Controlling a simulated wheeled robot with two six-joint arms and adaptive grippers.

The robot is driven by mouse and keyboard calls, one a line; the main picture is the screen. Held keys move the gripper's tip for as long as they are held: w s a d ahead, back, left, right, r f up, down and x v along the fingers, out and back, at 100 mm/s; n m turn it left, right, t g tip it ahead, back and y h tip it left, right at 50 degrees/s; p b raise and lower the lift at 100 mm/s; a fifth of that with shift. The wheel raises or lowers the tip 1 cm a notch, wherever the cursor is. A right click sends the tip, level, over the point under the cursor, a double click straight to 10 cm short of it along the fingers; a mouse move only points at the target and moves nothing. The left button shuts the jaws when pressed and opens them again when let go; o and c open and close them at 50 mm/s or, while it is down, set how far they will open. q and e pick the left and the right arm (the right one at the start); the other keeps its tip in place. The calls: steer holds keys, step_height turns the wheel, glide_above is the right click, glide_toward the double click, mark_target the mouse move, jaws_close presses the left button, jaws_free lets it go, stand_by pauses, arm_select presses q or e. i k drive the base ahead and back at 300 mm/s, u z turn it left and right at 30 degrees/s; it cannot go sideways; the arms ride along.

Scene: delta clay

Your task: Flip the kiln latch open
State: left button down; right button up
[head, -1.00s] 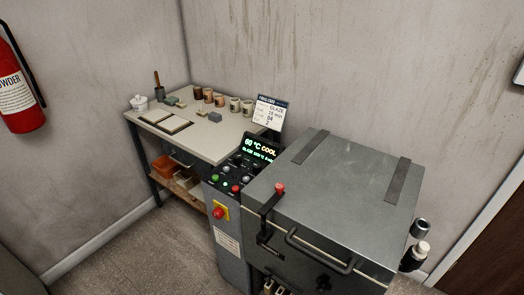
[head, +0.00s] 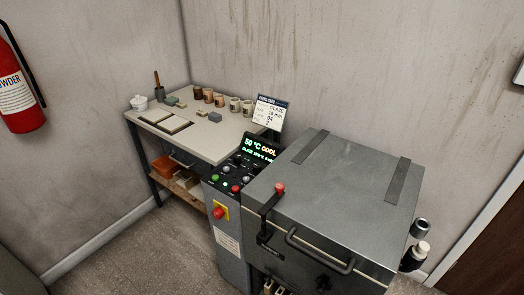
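The kiln (head: 340,200) is a grey box with its lid down, at the right in the head view. The kiln latch (head: 268,215) is a black lever with a red knob (head: 280,188) on top, at the lid's front left corner. The lever stands up over the lid edge, with its lower part on the kiln's front. A black bar handle (head: 318,252) runs along the lid's front edge. The kiln display (head: 261,149) reads 50 °C COOL. Neither of my grippers shows in this view.
Left of the kiln, a control panel (head: 232,180) carries several buttons above a red knob on yellow (head: 219,211). A table (head: 190,148) behind it holds cups and tiles. A fire extinguisher (head: 16,88) hangs at far left. The floor (head: 150,250) at front left is clear.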

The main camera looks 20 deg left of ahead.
mark_target(279, 187)
steer(key=u, duration=0.3)
steer(key=k, duration=0.8)
steer(key=u, duration=0.6)
steer(key=k, duration=0.5)
steer(key=z, duration=0.65)
steer(key=i, duration=0.75)
steer(key=z, duration=0.9)
steer(key=i, duration=0.35)
steer(key=u, duration=0.05)
